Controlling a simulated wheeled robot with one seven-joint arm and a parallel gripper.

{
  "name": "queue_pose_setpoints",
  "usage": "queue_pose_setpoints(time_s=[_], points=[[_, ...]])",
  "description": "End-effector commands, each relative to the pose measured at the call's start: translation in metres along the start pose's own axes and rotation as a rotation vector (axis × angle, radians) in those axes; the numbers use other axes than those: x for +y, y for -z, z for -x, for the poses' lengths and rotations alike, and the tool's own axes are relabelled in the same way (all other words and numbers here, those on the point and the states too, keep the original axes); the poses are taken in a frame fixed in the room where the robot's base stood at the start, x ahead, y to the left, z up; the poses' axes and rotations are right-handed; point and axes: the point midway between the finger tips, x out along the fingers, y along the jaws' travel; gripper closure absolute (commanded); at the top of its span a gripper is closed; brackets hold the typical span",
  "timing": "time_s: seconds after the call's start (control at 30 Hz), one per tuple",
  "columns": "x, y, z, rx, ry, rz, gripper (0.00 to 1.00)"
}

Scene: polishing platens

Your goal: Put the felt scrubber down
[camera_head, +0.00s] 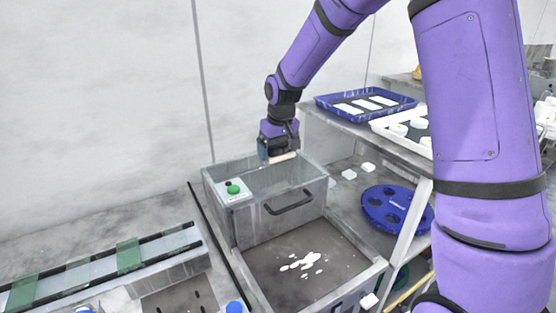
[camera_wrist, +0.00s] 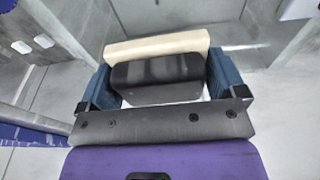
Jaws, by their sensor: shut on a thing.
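The felt scrubber (camera_wrist: 157,46) is a cream felt strip with a black block behind it. My gripper (camera_wrist: 160,76) is shut on the black block, with one blue finger on each side. In the head view the cream edge of the scrubber (camera_head: 283,158) shows just below my gripper (camera_head: 277,150). It is over the back part of a grey metal box (camera_head: 270,229) with a dark handle and a green button. I cannot tell how far the scrubber is above the box, or whether it touches anything.
A shallow basin (camera_head: 262,293) with white splashes lies in front of the box. To the right a shelf carries a blue tray (camera_head: 325,101) and a white tray (camera_head: 383,132) with pale pieces. Below is a round blue plate (camera_head: 370,205) with holes. A rail (camera_head: 160,243) runs at left.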

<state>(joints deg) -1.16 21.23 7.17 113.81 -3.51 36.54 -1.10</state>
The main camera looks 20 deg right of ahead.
Motion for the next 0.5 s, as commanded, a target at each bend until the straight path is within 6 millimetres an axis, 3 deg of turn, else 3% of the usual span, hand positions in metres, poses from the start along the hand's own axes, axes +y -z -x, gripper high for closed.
queue_pose_setpoints(time_s=[0.2, 0.5], points=[[0.000, -0.007, -0.032, -0.004, 0.001, 0.000, 0.32], [0.000, -0.007, -0.034, -0.001, 0.000, 0.000, 0.32]])
